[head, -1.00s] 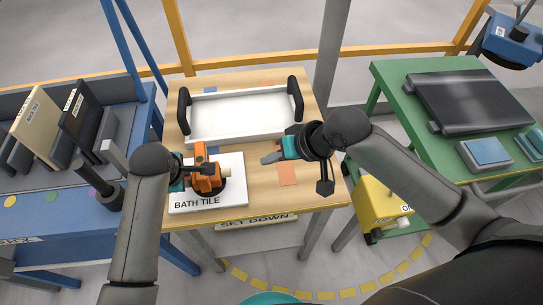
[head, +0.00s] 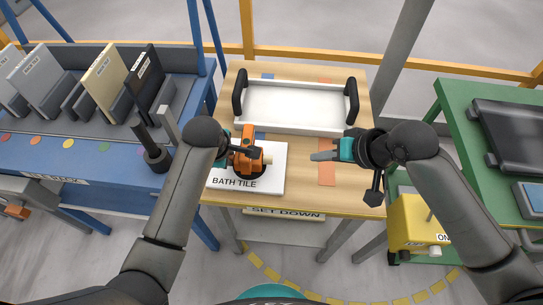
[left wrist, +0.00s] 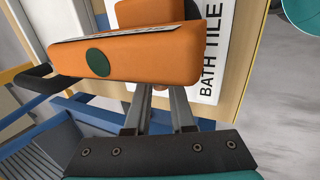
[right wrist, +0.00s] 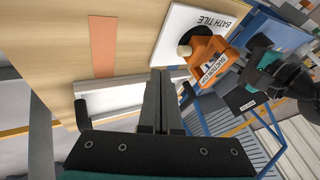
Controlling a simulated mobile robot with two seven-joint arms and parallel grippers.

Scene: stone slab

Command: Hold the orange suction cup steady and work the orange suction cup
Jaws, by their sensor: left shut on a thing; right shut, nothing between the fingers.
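The orange suction cup (head: 249,155) stands on the white bath tile (head: 232,181), which lies on the wooden table. It has a dark round base and a pale knob pointing right. My left gripper (head: 230,150) is shut on its orange body from the left; the body also fills the upper left wrist view (left wrist: 140,55). My right gripper (head: 318,156) is shut and empty, right of the suction cup and apart from it. In the right wrist view, the suction cup (right wrist: 208,58) is beyond and right of my right fingers (right wrist: 158,78).
A white tray (head: 295,129) with black handles stands at the back of the table (head: 300,190). An orange patch (head: 327,174) marks the table under my right gripper. A blue rack (head: 100,150) with several upright tiles is left; a green table (head: 460,140) is right.

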